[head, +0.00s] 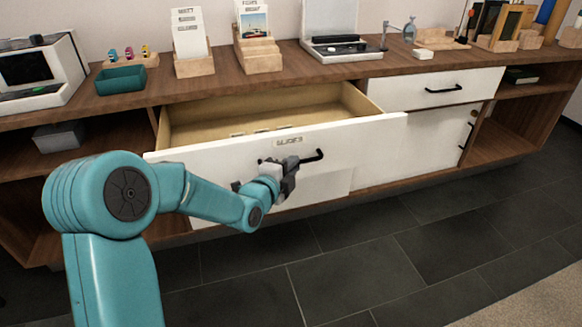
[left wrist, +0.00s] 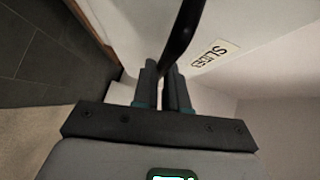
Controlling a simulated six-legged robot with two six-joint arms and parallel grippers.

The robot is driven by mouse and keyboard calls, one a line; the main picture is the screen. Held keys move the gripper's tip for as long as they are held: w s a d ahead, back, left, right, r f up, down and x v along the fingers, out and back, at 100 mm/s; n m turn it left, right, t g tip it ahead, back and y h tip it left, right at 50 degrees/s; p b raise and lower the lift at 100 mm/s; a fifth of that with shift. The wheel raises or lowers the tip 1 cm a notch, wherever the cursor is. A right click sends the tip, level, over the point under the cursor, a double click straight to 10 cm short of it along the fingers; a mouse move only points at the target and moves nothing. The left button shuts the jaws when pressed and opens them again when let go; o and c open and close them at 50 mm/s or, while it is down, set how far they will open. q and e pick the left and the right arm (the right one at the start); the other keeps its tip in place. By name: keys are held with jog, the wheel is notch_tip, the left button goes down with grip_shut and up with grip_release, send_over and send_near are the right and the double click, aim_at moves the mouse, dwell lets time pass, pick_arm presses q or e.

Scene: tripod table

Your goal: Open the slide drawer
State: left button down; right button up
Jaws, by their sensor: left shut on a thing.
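The slide drawer (head: 370,132) is a wide white drawer with a wooden inside, pulled well out of the cabinet. A small label reading SLIDES (head: 289,141) is on its front, and it also shows in the left wrist view (left wrist: 215,54). My left gripper (head: 284,170) is at the drawer front and shut on the black bar handle (head: 312,157). In the left wrist view the handle (left wrist: 180,38) runs up from between the two fingers (left wrist: 168,85). Part of the handle is hidden behind the gripper. My right gripper is not in view.
The wooden counter (head: 215,73) above holds a teal tray (head: 120,80), card holders and a lightbox (head: 342,48). A closed white drawer (head: 435,90) with a black handle is to the right. The dark tiled floor (head: 400,240) in front is clear.

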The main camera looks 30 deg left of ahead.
pick_arm(q)
jog(key=c, duration=1.2)
grip_release()
jog(key=shift+o, duration=0.2)
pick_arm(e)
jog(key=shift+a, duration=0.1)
pick_arm(q)
jog(key=s+d+r+b, duration=0.1)
jog(key=s+b, duration=0.6)
jog(key=s, duration=0.9)
jog(key=shift+r, duration=0.65)
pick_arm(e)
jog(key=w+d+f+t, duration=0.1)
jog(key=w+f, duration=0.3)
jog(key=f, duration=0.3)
